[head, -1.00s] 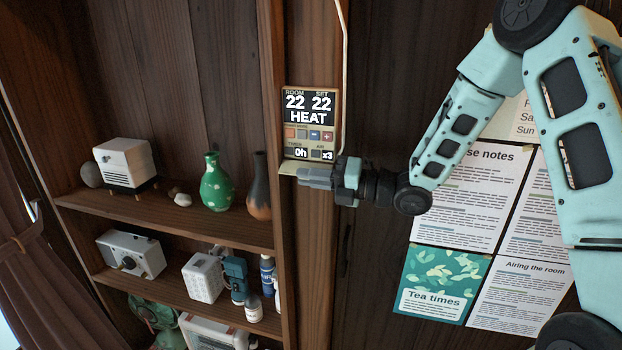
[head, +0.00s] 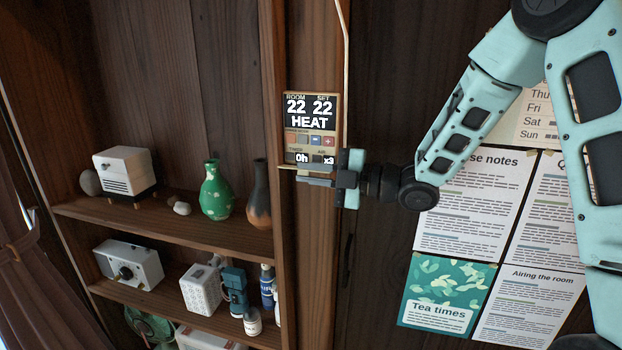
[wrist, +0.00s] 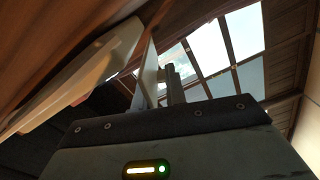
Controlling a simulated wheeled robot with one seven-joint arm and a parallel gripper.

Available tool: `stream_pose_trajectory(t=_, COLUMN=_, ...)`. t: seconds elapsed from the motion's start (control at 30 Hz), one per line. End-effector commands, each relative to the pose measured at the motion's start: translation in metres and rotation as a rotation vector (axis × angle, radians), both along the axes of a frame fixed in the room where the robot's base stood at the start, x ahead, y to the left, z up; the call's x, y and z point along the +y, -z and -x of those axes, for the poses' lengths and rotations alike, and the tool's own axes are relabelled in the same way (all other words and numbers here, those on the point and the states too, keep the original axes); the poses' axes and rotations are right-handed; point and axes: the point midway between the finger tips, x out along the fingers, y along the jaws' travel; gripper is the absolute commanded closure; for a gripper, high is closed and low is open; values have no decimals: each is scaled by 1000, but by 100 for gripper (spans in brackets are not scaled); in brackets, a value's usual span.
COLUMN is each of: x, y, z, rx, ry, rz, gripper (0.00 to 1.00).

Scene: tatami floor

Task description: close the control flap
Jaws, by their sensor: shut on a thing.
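The wall control panel (head: 311,112) hangs on the wooden post and its screen reads ROOM 22, SET 22, HEAT. Its buttons show below the screen. The control flap (head: 287,167) sticks out from the panel's lower edge, seen nearly edge-on as a thin pale strip. My gripper (head: 312,179) reaches in from the right and is shut on the flap, just under the panel. In the wrist view, the panel (wrist: 95,78) is at the left and the pale flap (wrist: 149,75) stands beside my gripper's fingers (wrist: 168,85). The exact contact is partly hidden.
A pale cable (head: 346,60) runs down to the panel's right side. Left of the post, a wooden shelf (head: 180,228) holds a green vase (head: 216,192), a brown vase (head: 258,195) and small devices. Paper notices (head: 462,205) hang on the wall at the right.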

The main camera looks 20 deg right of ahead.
Motion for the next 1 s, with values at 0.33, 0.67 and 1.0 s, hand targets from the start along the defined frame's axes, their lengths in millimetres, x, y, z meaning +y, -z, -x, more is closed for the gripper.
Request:
stream_pose_trajectory(t=0.33, x=-3, y=-11, z=-2, rx=270, ry=2, rz=-190, gripper=100)
stream_pose_trajectory(t=0.67, x=-6, y=-19, z=-6, rx=467, ry=2, rz=-334, gripper=100)
stream_pose_trajectory(t=1.0, x=-7, y=-20, z=-8, rx=565, ry=2, rz=-406, gripper=100)
